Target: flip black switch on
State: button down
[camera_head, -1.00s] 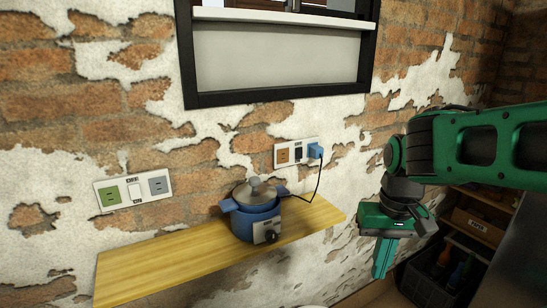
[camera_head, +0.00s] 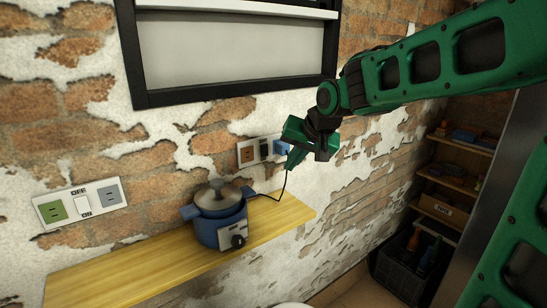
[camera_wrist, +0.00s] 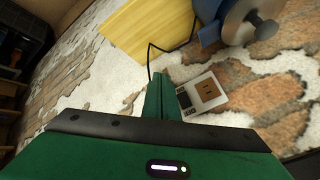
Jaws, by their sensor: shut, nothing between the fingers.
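The black switch (camera_head: 264,148) sits in the middle of the right wall plate (camera_head: 247,161), between an orange socket (camera_head: 247,154) and a blue plug (camera_head: 281,147). In the wrist view the dark switch (camera_wrist: 184,101) shows beside the orange socket, just right of my fingers. My gripper (camera_head: 292,163) is shut and empty, in front of the wall, beside the plug and just right of the switch. My fingers (camera_wrist: 163,84) hide part of the plate in the wrist view. I cannot tell whether they touch anything.
A blue pot with a lid (camera_head: 219,220) stands on the wooden shelf (camera_head: 120,268) below; its black cord (camera_head: 284,186) runs up to the plug. Another plate with a white switch (camera_head: 82,204) is at left. A window (camera_head: 230,50) is above.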

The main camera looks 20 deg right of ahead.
aim_at(264, 150)
jog(key=shift+w+a, duration=0.1)
dwell(0.3)
jog(key=w+a+f, duration=0.1)
jog(key=w+a, duration=0.1)
jog(key=w, duration=0.6)
jog(key=shift+a, duration=0.3)
dwell(0.7)
dwell(1.2)
jog(key=shift+w+a, duration=0.1)
jog(key=shift+w, duration=0.3)
jog(key=shift+w+a+f, duration=0.1)
jog(key=shift+w, duration=0.2)
dwell(0.6)
jog(key=shift+s, duration=0.1)
jog(key=shift+s+d, duration=0.25)
jog(key=shift+s, duration=0.4)
